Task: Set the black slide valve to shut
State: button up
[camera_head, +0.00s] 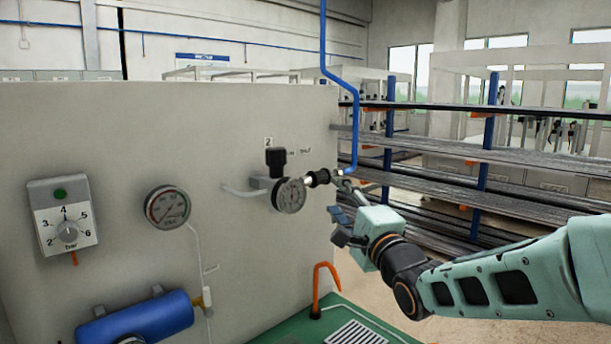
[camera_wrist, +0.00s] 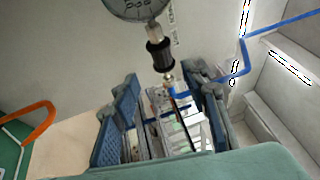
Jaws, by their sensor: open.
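The black slide valve (camera_head: 318,178) is a dark ribbed sleeve on a short metal line between a round gauge (camera_head: 290,196) and the blue pipe. In the wrist view the sleeve (camera_wrist: 160,55) stands below the gauge (camera_wrist: 135,5), with bright metal at both ends. Small lettering on the panel above it seems to read "SHUT" at the right; the rest is too small to read. My gripper (camera_head: 340,208) is open and empty, just below and right of the sleeve. In the wrist view its fingers (camera_wrist: 163,84) are spread either side of the line, apart from the sleeve.
The blue pipe (camera_head: 354,130) runs down by the panel's right edge. A pressure gauge (camera_head: 167,207), a regulator dial box (camera_head: 62,218) and a blue cylinder (camera_head: 135,320) are at the left. An orange hook (camera_head: 317,285) stands below. Racks (camera_head: 480,155) lie behind my arm.

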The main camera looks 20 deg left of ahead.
aim_at(322, 180)
jog(key=x, duration=1.1)
jog(key=shift+s+a+r, duration=0.1)
jog(key=shift+s+r, duration=0.05)
jog(key=shift+s, duration=0.05)
jog(key=shift+c, duration=0.7)
grip_shut()
